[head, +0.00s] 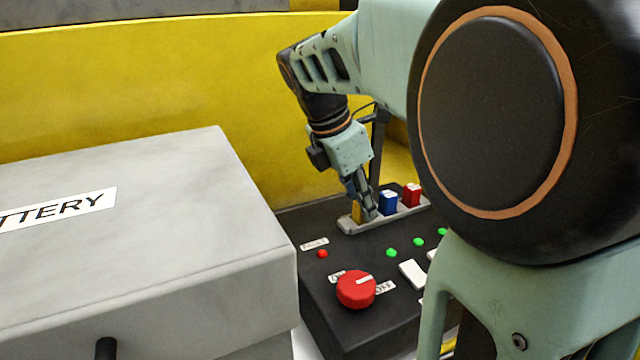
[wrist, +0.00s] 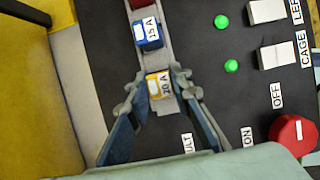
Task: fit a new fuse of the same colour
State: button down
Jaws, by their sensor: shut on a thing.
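A yellow fuse (wrist: 159,85) marked 20 A is at the near end of the grey fuse strip (head: 347,224). My gripper (wrist: 160,103) is shut on the yellow fuse, with a finger on either side of it. In the head view, my gripper (head: 366,208) reaches down to the strip and hides part of the yellow fuse (head: 357,211). A blue fuse (head: 388,202) stands beside it; it reads 15 A in the wrist view (wrist: 147,34). A red fuse (head: 411,194) stands beyond that. Whether the yellow fuse is fully seated cannot be told.
The black panel carries a red rotary knob (head: 356,289) with ON and OFF labels, a red lamp (head: 322,253), green lamps (head: 391,252) and white switches (head: 412,274). A large grey battery box (head: 150,250) stands left of the panel. A yellow wall (head: 130,90) rises behind.

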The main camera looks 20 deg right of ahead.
jog(key=shift+f, duration=0.1)
jog(key=c, duration=1.7)
grip_release()
jog(key=shift+o, duration=0.2)
jog(key=w+v, duration=0.1)
jog(key=v, duration=1.1)
jog(key=shift+s, duration=0.45)
jog(key=shift+w, duration=0.1)
